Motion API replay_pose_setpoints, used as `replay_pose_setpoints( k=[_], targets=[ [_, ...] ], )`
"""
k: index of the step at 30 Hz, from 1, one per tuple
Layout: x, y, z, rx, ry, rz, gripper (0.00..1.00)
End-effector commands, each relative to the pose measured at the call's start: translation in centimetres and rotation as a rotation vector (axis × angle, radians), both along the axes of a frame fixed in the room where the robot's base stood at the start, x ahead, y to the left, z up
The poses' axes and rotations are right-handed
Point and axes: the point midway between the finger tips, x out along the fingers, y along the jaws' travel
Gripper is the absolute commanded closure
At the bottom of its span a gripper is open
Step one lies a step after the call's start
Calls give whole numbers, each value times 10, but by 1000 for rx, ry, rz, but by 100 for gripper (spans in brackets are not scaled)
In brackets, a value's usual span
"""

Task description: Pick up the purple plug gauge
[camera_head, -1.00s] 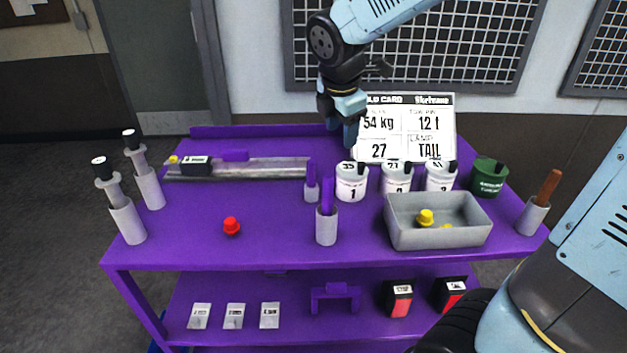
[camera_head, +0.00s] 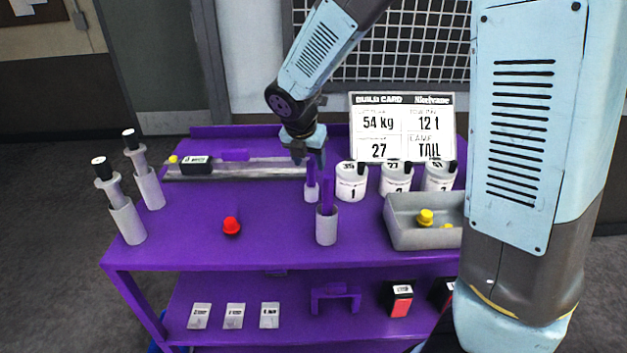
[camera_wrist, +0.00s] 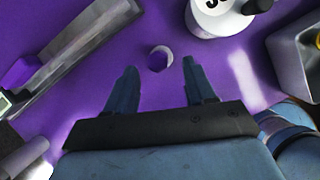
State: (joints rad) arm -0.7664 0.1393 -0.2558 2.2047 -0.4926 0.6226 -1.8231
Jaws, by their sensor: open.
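Two purple upright bars stand in pale cylinders in the head view. The farther purple bar (camera_head: 311,172) is in a small pale cylinder (camera_head: 311,193). The nearer purple bar (camera_head: 327,192) is in a larger one (camera_head: 326,228). I cannot tell for certain which is the purple plug gauge. My gripper (camera_head: 308,158) is open and points down over the farther bar. In the wrist view a round pale cylinder with a purple centre (camera_wrist: 158,58) lies ahead of the gap between the open fingers (camera_wrist: 158,80). Nothing is between the fingers.
White weights (camera_head: 351,182) stand to the right of the farther bar. A grey tray (camera_head: 398,235) with yellow knobs is at the right. A metal rail (camera_head: 250,168) runs along the back left. A red knob (camera_head: 231,226) sits in the clear front left of the purple bench (camera_head: 180,235).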

Motion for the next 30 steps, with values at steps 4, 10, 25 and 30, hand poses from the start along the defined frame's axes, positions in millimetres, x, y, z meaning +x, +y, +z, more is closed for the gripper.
replay_pose_setpoints(
  k=[4, 10, 25, 30],
  targets=[
    [2, -2, -7, -1, 1, -2, 46],
    [11, -4, -23, -3, 2, -2, 46],
    [25, -10, -52, 0, 0, -2, 46],
    [25, -10, -52, 0, 0, -2, 52]
  ],
)
